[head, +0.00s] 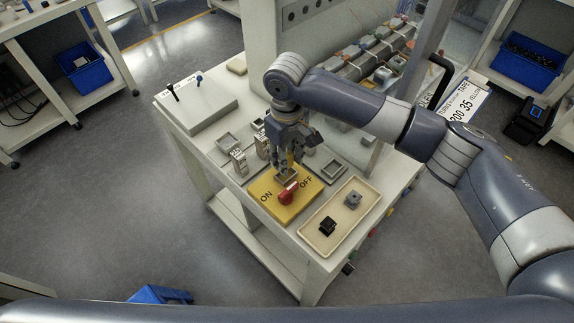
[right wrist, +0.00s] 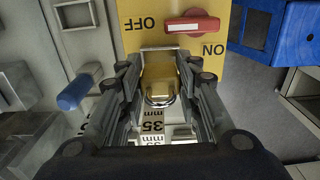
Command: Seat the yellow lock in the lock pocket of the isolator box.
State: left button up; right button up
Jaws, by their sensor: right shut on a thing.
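The yellow isolator box (head: 272,203) lies on the white bench, marked ON and OFF, with a red handle (head: 288,193); both also show at the top of the right wrist view, the handle (right wrist: 192,24) lying across the box (right wrist: 132,32). My right gripper (head: 287,168) points down at the box's far part. It is shut on the yellow lock (right wrist: 160,78), whose metal shackle (right wrist: 160,99) faces the wrist camera. The lock's far end is at the grey-rimmed lock pocket (right wrist: 163,48). I cannot tell how deep it sits. My left gripper is not in view.
A cream tray (head: 318,245) holds a black part (head: 327,226) and a grey part (head: 353,200) beside the box. Grey square frames (head: 333,170) and small upright blocks (head: 239,162) stand close around the gripper. A grey panel with levers (head: 200,108) is at the far left.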

jog(key=shift+f, duration=2)
jog(key=shift+f, duration=0.1)
jog(key=o, duration=1.1)
notch_tip(320, 180, up, 12)
jog(key=shift+r+b, duration=0.15)
jog(key=shift+b, duration=0.25)
jog(key=shift+s, duration=0.1)
